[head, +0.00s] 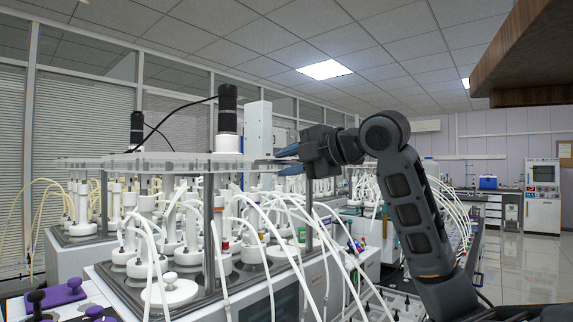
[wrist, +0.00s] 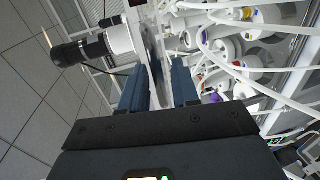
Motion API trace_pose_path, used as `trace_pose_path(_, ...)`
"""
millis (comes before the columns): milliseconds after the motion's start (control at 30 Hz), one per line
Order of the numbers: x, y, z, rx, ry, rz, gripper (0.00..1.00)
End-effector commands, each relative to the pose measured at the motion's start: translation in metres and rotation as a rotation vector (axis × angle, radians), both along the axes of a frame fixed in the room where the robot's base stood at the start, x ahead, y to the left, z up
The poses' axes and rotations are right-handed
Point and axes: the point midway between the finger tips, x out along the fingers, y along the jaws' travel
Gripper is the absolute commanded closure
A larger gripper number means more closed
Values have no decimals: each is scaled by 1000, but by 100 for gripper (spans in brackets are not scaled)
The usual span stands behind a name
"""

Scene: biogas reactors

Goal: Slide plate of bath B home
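A clear flat plate (head: 190,162) lies level above the nearest bath (head: 240,285), on grey posts. A black motor with a white collar (head: 228,118) stands upright on it. No bath letter is readable. My gripper (head: 288,160) is at the right edge of this plate, one blue finger above the plate's level and one below. In the wrist view my gripper (wrist: 160,90) shows its two fingers apart, with the plate's edge (wrist: 165,45) seen between or just beyond them. Contact with the plate cannot be told. The motor (wrist: 85,48) shows there too.
Several white bottles (head: 215,240) with looping pale tubes crowd under the plate and in front of my arm. A second bath (head: 75,250) with its own motor (head: 137,128) stands behind left. A brown overhanging board (head: 525,55) is at upper right. Open floor (head: 510,255) lies at right.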

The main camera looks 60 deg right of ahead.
Motion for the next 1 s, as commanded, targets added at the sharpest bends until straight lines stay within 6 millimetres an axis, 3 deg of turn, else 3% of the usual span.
trace_pose_path(300,-48,12,9,-4,-2,-1,70)
trace_pose_path(500,-66,17,14,-1,-1,-1,70)
trace_pose_path(1000,-69,18,14,-1,0,0,70)
